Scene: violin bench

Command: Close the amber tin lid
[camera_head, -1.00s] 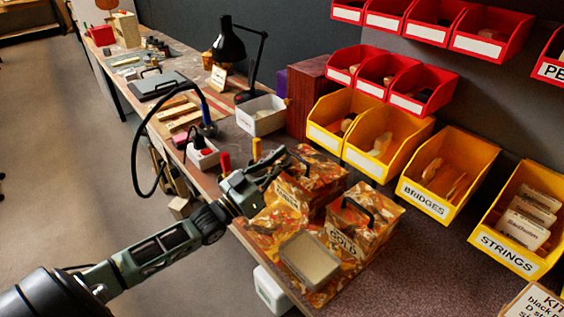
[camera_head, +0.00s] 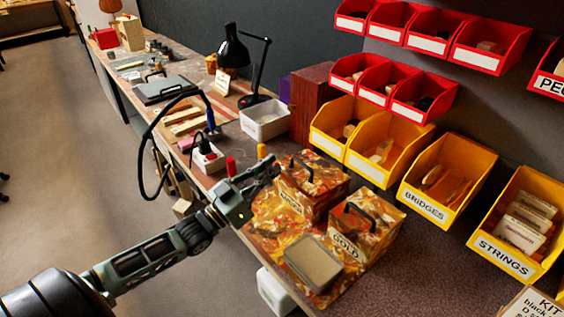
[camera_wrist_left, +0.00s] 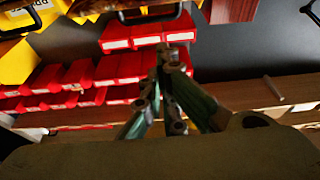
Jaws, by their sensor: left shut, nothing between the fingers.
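Two amber-and-brown patterned tins stand on the bench. The left tin (camera_head: 318,194) has a dark handle on top and a front label too blurred to read surely. The right tin (camera_head: 372,238) is labelled GOLD and also has a dark handle. I cannot tell how far the left tin's lid is shut. My left gripper (camera_head: 272,170) is shut and empty at the left tin's left side, near its top; contact is unclear. Its fingers show in the left wrist view (camera_wrist_left: 165,72). My right gripper is out of view.
A grey-topped square block (camera_head: 314,262) lies in front of the GOLD tin. A red-topped (camera_head: 231,167) and a yellow-topped (camera_head: 261,151) item stand left of the tins. Yellow bins (camera_head: 448,180) line the back right. A white tray (camera_head: 266,120) stands behind.

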